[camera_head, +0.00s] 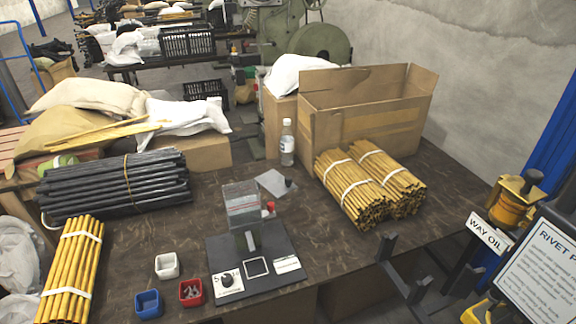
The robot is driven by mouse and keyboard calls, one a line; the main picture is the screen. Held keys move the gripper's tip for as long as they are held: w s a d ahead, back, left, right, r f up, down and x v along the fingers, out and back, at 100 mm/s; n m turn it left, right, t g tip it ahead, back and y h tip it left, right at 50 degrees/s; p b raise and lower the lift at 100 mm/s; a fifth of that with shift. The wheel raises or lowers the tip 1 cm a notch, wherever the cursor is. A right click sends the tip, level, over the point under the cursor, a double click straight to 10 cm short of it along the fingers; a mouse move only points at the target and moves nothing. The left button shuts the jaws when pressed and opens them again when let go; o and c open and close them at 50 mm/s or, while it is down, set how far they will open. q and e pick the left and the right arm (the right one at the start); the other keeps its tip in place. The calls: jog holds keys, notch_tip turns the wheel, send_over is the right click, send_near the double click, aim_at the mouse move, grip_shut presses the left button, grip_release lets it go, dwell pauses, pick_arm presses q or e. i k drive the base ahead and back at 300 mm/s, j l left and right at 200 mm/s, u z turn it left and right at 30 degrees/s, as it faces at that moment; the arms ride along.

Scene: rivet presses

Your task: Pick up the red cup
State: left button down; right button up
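The red cup (191,301) is a small square open-topped container on the dark brown table (340,235). It stands upright near the table's front edge and holds several small greyish pieces. A blue cup (148,309) stands close to its left, and a white cup (167,274) stands behind it and slightly left. The black base of the rivet press (285,248) is just to its right. Neither of my grippers is in view.
Black rods (115,185) and yellow rods (68,275) are bundled at the left; more yellow bundles (345,190) lie right of centre. A bottle (287,145) and cardboard box (370,115) stand behind. Dark metal bars (405,275) and a sign (545,270) are at the right.

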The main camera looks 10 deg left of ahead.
aim_at(192, 290)
jog(key=k+j+u, duration=0.15)
jog(key=u, duration=1)
